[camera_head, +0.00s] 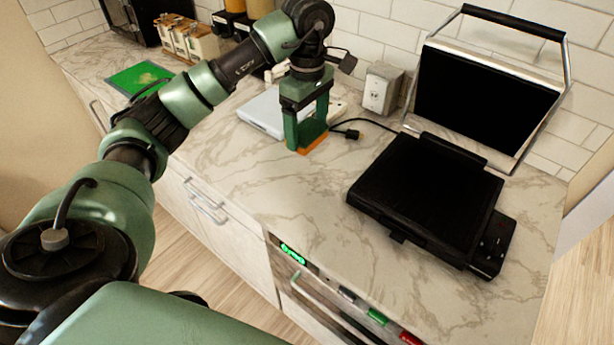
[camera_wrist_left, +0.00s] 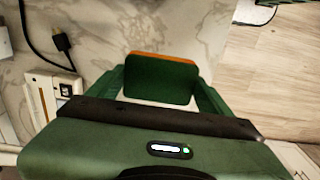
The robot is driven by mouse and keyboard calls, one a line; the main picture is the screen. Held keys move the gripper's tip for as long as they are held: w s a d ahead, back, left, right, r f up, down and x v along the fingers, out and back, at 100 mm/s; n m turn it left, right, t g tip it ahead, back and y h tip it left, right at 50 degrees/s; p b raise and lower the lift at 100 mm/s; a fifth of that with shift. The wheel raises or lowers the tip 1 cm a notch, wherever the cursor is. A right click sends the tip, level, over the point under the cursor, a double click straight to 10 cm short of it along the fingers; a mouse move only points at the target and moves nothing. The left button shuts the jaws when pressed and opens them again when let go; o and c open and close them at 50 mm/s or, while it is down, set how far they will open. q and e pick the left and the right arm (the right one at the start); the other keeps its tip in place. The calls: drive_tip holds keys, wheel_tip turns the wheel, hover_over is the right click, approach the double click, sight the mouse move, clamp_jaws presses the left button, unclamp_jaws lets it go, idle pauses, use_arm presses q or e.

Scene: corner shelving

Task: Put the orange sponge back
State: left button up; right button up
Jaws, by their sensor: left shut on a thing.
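The orange sponge (camera_head: 313,139) has a dark green side and an orange edge. My left gripper (camera_head: 306,128) is shut on it, with the sponge upright between the fingers and its orange edge at the bottom. It is close over the marble counter; I cannot tell whether it touches the surface. In the left wrist view the sponge (camera_wrist_left: 160,80) sits between the two green fingers, with the orange edge on the far side. My right gripper is not in view.
A black grill (camera_head: 425,195) stands to the right, before a dark panel with a metal frame (camera_head: 487,98). A white flat device (camera_head: 262,112) lies behind the gripper. A green board (camera_head: 140,78) lies further left. The counter front (camera_head: 245,185) is clear.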

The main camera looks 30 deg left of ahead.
use_arm(q)
drive_tip(key=p, duration=0.2)
hover_over(307, 185)
wheel_tip(307, 185, down, 11)
drive_tip(key=shift+s+d+r, duration=0.1)
wheel_tip(307, 185, down, 4)
drive_tip(key=shift+r+p, duration=0.25)
drive_tip(key=shift+p, duration=0.15)
drive_tip(key=shift+f, duration=0.3)
drive_tip(key=shift+f, duration=0.1)
drive_tip(key=shift+f, duration=0.2)
drive_tip(key=o, duration=1.1)
drive_tip(key=shift+r, duration=0.1)
drive_tip(key=shift+o, duration=0.2)
